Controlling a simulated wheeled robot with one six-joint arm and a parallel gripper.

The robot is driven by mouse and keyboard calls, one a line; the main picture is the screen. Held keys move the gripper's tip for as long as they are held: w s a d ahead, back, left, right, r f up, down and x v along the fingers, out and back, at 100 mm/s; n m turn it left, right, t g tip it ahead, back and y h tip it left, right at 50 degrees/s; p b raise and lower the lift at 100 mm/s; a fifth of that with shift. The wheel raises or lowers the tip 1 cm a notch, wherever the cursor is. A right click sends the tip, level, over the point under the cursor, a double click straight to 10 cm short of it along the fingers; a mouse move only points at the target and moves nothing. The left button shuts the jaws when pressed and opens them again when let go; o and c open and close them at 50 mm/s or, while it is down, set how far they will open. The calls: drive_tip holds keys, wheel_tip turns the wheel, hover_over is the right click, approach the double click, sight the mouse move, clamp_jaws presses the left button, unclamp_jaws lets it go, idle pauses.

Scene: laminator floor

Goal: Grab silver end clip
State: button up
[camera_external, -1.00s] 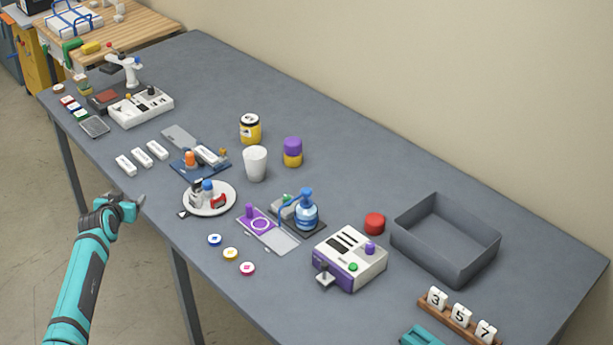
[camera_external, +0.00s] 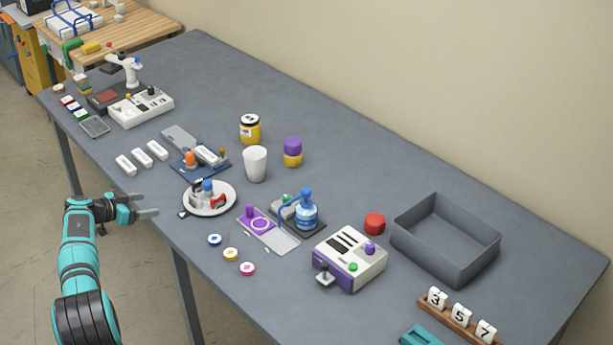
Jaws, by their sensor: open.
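My gripper (camera_external: 147,204) is open and empty, at the near left edge of the grey table (camera_external: 330,185), left of a round white plate (camera_external: 228,206). Its fingers point right, toward the plate, and stay apart from it. Several small parts lie on the plate: a grey-silver piece (camera_external: 196,188), a blue-topped piece (camera_external: 208,185) and a red piece (camera_external: 218,201). A small dark piece (camera_external: 184,213) sits at its left rim. I cannot tell for certain which of these is the silver end clip.
White blocks (camera_external: 141,157) lie behind my gripper. A blue board (camera_external: 185,172) and a white cup (camera_external: 255,164) stand beyond the plate. Colored discs (camera_external: 230,254) lie to its right near the edge. A grey bin (camera_external: 445,245) and purple-white machine (camera_external: 349,258) stand farther right.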

approach(192, 198)
drive_tip(key=x, duration=0.3)
drive_tip(key=shift+d, duration=0.35)
drive_tip(key=shift+a+x, duration=0.2)
drive_tip(key=shift+x, duration=2.45)
drive_tip(key=shift+w+f, duration=0.1)
drive_tip(key=shift+w, duration=0.05)
drive_tip(key=c, duration=1)
drive_tip(key=shift+c, duration=0.2)
